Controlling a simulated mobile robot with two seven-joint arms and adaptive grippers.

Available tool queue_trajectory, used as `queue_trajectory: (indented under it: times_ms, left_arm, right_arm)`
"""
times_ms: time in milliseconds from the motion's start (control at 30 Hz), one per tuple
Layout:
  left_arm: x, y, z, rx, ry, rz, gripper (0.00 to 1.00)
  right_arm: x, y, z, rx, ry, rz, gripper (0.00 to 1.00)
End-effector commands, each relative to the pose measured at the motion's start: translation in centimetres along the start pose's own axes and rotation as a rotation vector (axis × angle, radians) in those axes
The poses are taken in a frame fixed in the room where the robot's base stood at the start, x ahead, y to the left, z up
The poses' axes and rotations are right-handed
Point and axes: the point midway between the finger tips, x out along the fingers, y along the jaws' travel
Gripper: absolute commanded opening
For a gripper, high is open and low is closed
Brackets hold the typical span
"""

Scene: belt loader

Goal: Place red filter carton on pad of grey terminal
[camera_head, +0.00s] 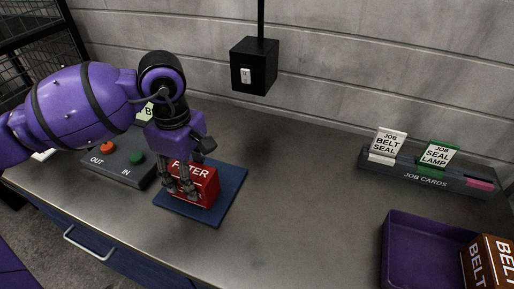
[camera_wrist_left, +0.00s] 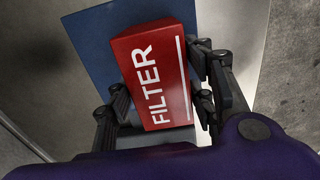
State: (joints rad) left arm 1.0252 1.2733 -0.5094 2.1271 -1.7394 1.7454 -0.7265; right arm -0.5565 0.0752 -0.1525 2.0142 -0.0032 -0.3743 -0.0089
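The red filter carton (camera_head: 207,186) rests on the dark blue pad (camera_head: 232,189) beside the grey terminal (camera_head: 117,169), which has OUT and IN buttons. My left gripper (camera_head: 181,190) reaches down at the carton from above. In the left wrist view the carton (camera_wrist_left: 155,70) lies between the two fingers (camera_wrist_left: 160,85), one on each side, with narrow gaps showing at its sides. The fingers look open around it. The blue pad (camera_wrist_left: 92,38) shows under and behind the carton. My right gripper is not in view.
A job card holder (camera_head: 425,178) with a white and a green card stands at the back right. A purple tray (camera_head: 412,245) is at the right front, with a brown belt carton (camera_head: 488,265) at its right. The middle of the counter is clear. A black switch box (camera_head: 254,66) hangs behind.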

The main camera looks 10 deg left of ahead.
Motion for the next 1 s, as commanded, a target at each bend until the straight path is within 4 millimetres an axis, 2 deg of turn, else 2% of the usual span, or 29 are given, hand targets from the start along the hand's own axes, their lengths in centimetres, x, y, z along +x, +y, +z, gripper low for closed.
queue_trajectory:
  times_ms: [100, 367, 533, 1000]
  left_arm:
    - [0.0, -0.1, 0.0, -0.001, 0.000, -0.001, 0.65]
    - [0.0, 0.0, 0.0, -0.001, 0.000, -0.001, 0.65]
    - [-1.2, 0.1, -0.1, -0.001, 0.001, 0.004, 0.65]
    - [-10.5, 0.1, 0.0, -0.002, 0.000, 0.003, 0.65]
  right_arm:
    - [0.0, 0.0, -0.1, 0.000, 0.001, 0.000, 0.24]
    - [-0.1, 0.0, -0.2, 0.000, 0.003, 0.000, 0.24]
    - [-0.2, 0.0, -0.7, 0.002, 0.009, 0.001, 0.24]
    - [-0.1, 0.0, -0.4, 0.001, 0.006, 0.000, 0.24]
